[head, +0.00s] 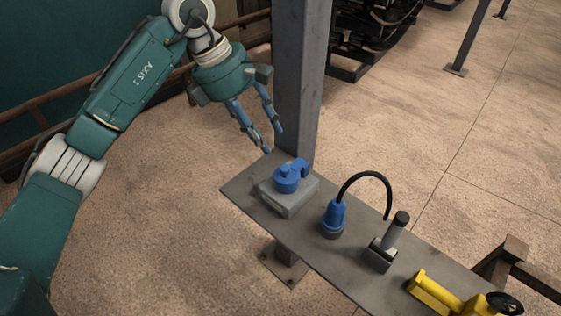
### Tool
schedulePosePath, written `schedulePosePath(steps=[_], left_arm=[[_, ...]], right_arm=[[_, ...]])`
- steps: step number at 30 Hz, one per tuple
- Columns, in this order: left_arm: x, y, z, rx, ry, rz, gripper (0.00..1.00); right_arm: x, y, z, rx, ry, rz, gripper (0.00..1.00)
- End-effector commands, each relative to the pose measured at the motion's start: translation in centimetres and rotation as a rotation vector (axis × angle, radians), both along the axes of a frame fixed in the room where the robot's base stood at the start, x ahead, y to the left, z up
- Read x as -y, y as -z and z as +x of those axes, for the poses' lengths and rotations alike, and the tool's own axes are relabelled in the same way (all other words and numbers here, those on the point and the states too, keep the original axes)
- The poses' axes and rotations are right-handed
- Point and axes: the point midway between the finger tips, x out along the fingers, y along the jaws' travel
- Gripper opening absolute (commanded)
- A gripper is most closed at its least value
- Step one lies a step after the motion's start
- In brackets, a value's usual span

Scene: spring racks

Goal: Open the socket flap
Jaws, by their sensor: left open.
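My left gripper (273,142) is open and empty, with blue fingers pointing down. It is above and slightly left of the socket, apart from it. A blue plug (334,216) with a curved black cable stands on the shelf right of the socket. My right gripper is not in view.
The shelf (330,255) also holds a grey block with a dark-topped handle (389,244) and a yellow tool (450,297) with a black wheel. A grey post (301,80) rises just behind the socket.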

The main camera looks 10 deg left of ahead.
Motion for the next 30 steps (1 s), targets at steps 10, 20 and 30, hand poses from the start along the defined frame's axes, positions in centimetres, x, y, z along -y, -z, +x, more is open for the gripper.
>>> schedulePosePath(steps=[10, 20, 30], left_arm=[[2.2, 5.2, 0.1, -0.007, 0.002, 0.003, 0.4], [3.8, 9.3, 0.5, -0.003, 0.001, 0.003, 0.4], [4.0, 9.7, 0.6, -0.001, 0.001, 0.001, 0.4]], right_arm=[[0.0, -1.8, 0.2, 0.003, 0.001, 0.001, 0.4], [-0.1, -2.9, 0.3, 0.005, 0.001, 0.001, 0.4], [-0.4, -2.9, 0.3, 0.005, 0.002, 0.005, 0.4]])
